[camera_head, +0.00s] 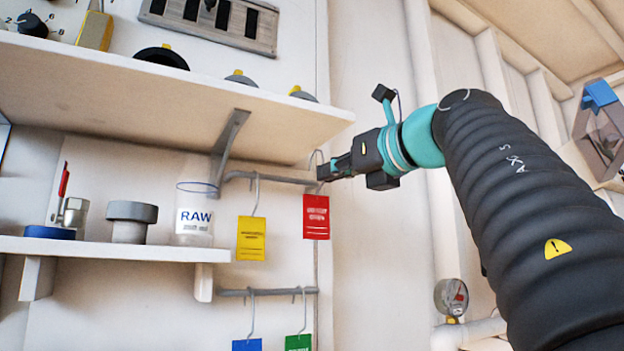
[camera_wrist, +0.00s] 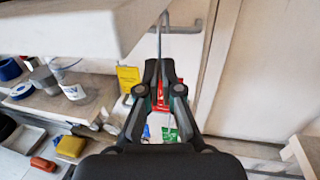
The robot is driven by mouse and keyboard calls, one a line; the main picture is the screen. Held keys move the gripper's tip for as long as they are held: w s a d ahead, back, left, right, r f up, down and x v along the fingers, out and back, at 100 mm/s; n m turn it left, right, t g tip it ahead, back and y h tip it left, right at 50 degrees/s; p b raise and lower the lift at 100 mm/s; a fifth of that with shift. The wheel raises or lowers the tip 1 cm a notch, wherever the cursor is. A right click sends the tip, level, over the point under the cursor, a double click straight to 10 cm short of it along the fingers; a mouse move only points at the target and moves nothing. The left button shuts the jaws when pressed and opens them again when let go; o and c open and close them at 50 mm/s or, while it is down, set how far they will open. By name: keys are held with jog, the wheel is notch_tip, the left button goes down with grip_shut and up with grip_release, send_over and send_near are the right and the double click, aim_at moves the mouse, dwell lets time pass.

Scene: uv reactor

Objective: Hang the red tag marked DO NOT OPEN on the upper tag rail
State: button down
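The red tag (camera_head: 316,217) hangs upright by its wire hook below my gripper (camera_head: 322,174). My gripper appears shut on the hook wire. The bend of the hook shows above the right end of the upper tag rail (camera_head: 290,180), higher than the yellow tag's hook. I cannot tell whether the hook is over the rail or in front of it. The tag's print is too small to read. In the wrist view, the fingertips (camera_wrist: 160,66) are close together, with the wire between them and part of the red tag (camera_wrist: 160,98) showing; the fingers hide the rest.
A yellow tag (camera_head: 251,238) hangs on the upper rail, left of the red tag. Blue (camera_head: 247,345) and green (camera_head: 298,342) tags hang on the lower rail (camera_head: 268,292). A shelf (camera_head: 180,85) overhangs the upper rail closely. A RAW beaker (camera_head: 194,214) stands at left.

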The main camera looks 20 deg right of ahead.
aim_at(313, 197)
jog(key=shift+w+d+p+x, duration=0.1)
jog(key=shift+d+p+x, duration=0.1)
jog(key=shift+x, duration=0.95)
jog(key=shift+w+d+p+x, duration=0.1)
jog(key=shift+d+x, duration=0.1)
jog(key=shift+x, duration=0.9)
jog(key=shift+w+d+p+x, duration=0.1)
jog(key=shift+d+p+x, duration=0.1)
jog(key=shift+x, duration=0.95)
jog(key=shift+s+f+b, duration=0.1)
jog(key=shift+f+b, duration=1.2)
jog(key=shift+f, duration=0.1)
jog(key=c, duration=1.2)
grip_release()
jog(key=shift+c, duration=0.2)
jog(key=v, duration=1.2)
